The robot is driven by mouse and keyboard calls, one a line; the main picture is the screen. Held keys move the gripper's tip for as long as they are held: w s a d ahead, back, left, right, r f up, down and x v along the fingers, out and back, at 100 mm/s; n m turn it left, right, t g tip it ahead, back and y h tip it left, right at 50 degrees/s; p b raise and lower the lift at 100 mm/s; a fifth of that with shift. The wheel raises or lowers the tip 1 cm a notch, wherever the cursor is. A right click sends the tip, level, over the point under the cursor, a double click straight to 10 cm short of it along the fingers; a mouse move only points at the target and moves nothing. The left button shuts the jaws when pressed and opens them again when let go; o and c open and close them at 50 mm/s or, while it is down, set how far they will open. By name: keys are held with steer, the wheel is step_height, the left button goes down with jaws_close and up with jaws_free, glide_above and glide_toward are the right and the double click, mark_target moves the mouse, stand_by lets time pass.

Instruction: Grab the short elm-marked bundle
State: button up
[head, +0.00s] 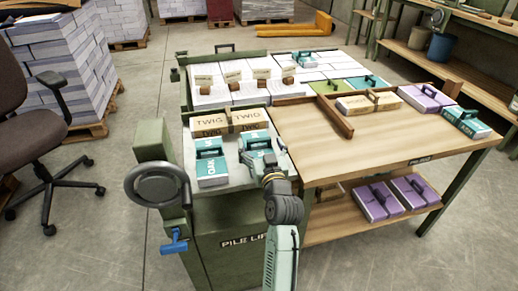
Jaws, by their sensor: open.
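I cannot read an elm mark on any bundle. Two teal bundles lie on the pile lift's pale top: the left one (211,168) reads OAK, and the right one (254,142) is partly hidden by my arm. Two tan TWIG bundles (212,121) lie behind them. A green bundle (325,87) sits farther back, its label unreadable. My arm comes up from the bottom. My gripper (268,163) is open over the near part of the right teal bundle; whether it touches is unclear.
A wooden table (400,138) stands right of the lift, bare in front, with tan, purple and teal bundles along its back. A wooden divider (333,117) stands at its left. Purple bundles (378,201) lie on its lower shelf. The lift's handwheel (158,185) juts out left.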

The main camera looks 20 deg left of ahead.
steer(key=shift+w, duration=0.1)
steer(key=c, duration=1.5)
